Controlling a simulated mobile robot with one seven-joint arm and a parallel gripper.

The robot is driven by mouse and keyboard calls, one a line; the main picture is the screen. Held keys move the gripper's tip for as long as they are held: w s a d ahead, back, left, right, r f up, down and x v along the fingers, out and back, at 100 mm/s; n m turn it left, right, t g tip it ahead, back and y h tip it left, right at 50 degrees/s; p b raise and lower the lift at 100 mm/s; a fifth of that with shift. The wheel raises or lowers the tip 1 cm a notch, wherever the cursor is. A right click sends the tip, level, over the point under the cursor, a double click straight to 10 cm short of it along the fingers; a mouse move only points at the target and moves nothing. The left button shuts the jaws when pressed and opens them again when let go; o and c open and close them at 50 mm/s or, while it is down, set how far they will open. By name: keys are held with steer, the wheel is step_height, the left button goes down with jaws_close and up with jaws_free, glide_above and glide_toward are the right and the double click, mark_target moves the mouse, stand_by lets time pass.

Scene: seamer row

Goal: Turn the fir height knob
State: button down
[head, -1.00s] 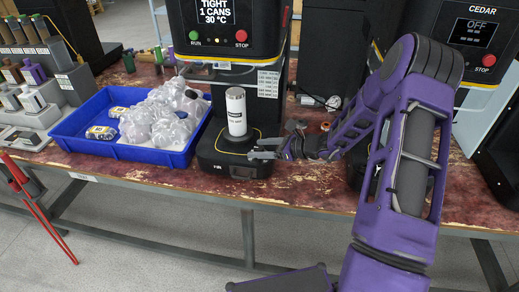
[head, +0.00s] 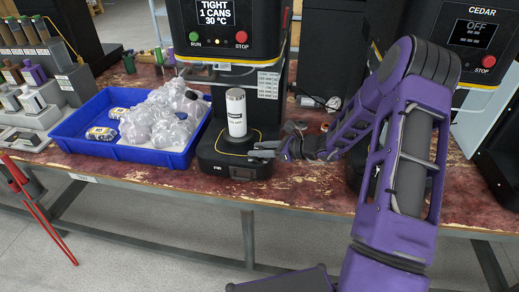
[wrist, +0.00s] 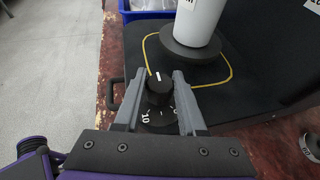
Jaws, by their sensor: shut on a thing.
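The fir height knob (wrist: 158,92) is a black round knob with a white pointer line. It sits over a dial with white numbers on the base of the fir seamer (head: 228,140). My gripper (wrist: 160,78) is shut on the knob, one grey finger on each side. In the head view my gripper (head: 261,149) is at the right side of the seamer base, and the knob is hidden there. The pointer line points away from my wrist, and a 10 shows on the near side of the dial.
A silver can (head: 236,112) stands upright on the seamer's round plate, close to my fingers. A blue tray (head: 130,154) with clear bags stands left of the seamer. A switched-off cedar seamer (head: 478,40) is at the right. The worn red bench top (head: 300,190) has a free front strip.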

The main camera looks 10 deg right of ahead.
steer(key=shift+n+g, duration=0.3)
steer(key=shift+n+g+y+p, duration=0.4)
steer(key=shift+n+g+y, duration=0.1)
steer(key=shift+n+y, duration=0.1)
steer(key=n+g+y, duration=0.1)
steer(key=n+g, duration=0.2)
steer(key=shift+w+f+g, duration=0.1)
steer(key=shift+f+g, duration=0.05)
steer(key=shift+g, duration=0.15)
steer(key=shift+n+g+b, duration=1.2)
steer(key=shift+n+g, duration=0.7)
steer(key=shift+g, duration=0.2)
steer(key=shift+c, duration=2.4)
jaws_free()
steer(key=shift+r, duration=0.2)
